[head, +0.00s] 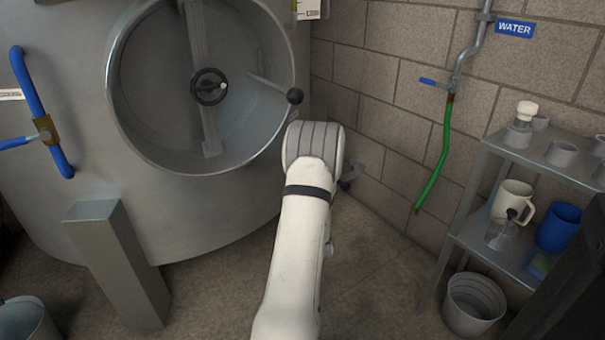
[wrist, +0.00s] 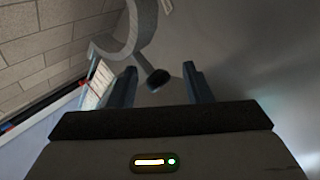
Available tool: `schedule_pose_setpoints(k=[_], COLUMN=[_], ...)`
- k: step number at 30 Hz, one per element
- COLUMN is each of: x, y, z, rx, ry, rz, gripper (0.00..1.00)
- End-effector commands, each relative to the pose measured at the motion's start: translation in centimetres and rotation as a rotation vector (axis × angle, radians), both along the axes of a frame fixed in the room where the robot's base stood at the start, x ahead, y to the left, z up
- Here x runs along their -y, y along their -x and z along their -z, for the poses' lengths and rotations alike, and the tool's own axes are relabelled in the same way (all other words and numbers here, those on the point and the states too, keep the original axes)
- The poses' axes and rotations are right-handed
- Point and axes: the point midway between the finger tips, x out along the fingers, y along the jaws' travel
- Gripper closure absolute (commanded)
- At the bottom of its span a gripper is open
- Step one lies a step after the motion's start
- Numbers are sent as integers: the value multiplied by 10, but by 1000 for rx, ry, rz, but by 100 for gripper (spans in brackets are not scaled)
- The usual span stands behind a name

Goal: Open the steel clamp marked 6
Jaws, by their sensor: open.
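A large steel tank (head: 60,120) with a round rimmed hatch fills the left of the head view. A black ball knob (head: 295,96) on a thin steel lever stands at the hatch's right rim. No number 6 can be read, so I cannot confirm which part is the marked clamp. In the wrist view, my gripper (wrist: 158,68) is open, with its two blue-grey fingers either side of a black knob (wrist: 158,79) on a short stem. The knob appears beyond or between the fingertips, not gripped. A curved steel band (wrist: 128,38) lies behind it. My arm hides the gripper in the head view.
A black handwheel (head: 209,87) sits on the hatch's crossbar. A blue-handled pipe (head: 42,110) and a steel post (head: 115,260) stand left. A green hose (head: 435,160) hangs on the block wall. A shelf (head: 485,245) with vessels and a bucket (head: 473,303) stand right.

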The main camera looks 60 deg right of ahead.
Motion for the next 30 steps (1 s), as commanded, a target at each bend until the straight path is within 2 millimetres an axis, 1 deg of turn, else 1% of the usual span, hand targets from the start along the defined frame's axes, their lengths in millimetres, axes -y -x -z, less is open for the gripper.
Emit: schedule_pose_setpoints(k=[1,6,11,30], x=[-6,-25,-34,-35], y=[6,22,30,30], z=[3,14,20,21], rx=[-2,-2,-1,-1], ry=[-5,-3,-1,1], rz=[1,2,1,0], gripper=[55,55,55,55])
